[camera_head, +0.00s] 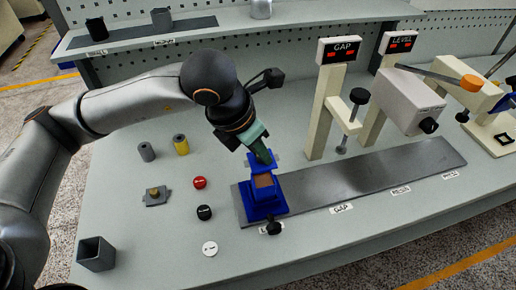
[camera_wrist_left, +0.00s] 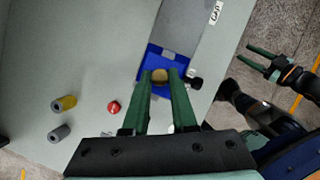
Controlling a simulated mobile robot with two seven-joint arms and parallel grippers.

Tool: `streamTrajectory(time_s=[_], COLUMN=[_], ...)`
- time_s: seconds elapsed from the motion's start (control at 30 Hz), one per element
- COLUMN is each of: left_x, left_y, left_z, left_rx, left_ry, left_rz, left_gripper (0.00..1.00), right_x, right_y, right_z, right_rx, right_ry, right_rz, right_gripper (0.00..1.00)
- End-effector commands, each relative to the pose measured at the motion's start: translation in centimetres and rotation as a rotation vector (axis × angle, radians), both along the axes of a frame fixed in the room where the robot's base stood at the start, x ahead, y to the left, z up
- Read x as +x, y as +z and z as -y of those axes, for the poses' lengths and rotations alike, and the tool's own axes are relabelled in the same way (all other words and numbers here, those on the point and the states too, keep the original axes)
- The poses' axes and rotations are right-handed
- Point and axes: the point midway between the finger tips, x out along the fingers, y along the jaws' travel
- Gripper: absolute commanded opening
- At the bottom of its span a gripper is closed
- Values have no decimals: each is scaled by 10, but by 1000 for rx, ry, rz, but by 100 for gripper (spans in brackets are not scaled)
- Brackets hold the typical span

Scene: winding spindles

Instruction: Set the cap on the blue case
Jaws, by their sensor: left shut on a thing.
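The blue case (camera_head: 265,200) stands at the left end of the grey metal strip, its brown inside showing from above. My left gripper (camera_head: 266,157) is over its far side, pointing down. It is shut on the cap, a blue plate (camera_head: 254,160) just above the case; I cannot tell whether they touch. In the left wrist view a brass knob (camera_wrist_left: 160,75) sits between the green fingers, with blue around it. The fingers hide part of the cap and case. My right gripper (camera_wrist_left: 264,62) shows in the left wrist view, open and empty.
A black knob (camera_head: 275,226) is at the case's front. Red (camera_head: 199,182), black (camera_head: 204,212) and white (camera_head: 210,248) discs lie left of it. Further left are a brass-centred plate (camera_head: 156,196), two cylinders and a grey box (camera_head: 96,254). The GAP post (camera_head: 324,110) stands right.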

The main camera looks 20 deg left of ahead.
Motion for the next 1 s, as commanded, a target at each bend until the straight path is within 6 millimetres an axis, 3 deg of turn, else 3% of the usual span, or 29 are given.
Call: streamTrajectory(time_s=[0.37,1.0], left_x=[2,1], left_y=[-7,-51], left_z=[0,0], left_rx=[0,1], left_ry=[1,1], left_rz=[1,-1], left_gripper=[0,0], right_x=[-3,-3], right_y=[-5,-27], right_z=[0,0], right_rx=[-1,1], right_ry=[0,-2], right_rz=[-6,-8], right_gripper=[50,50])
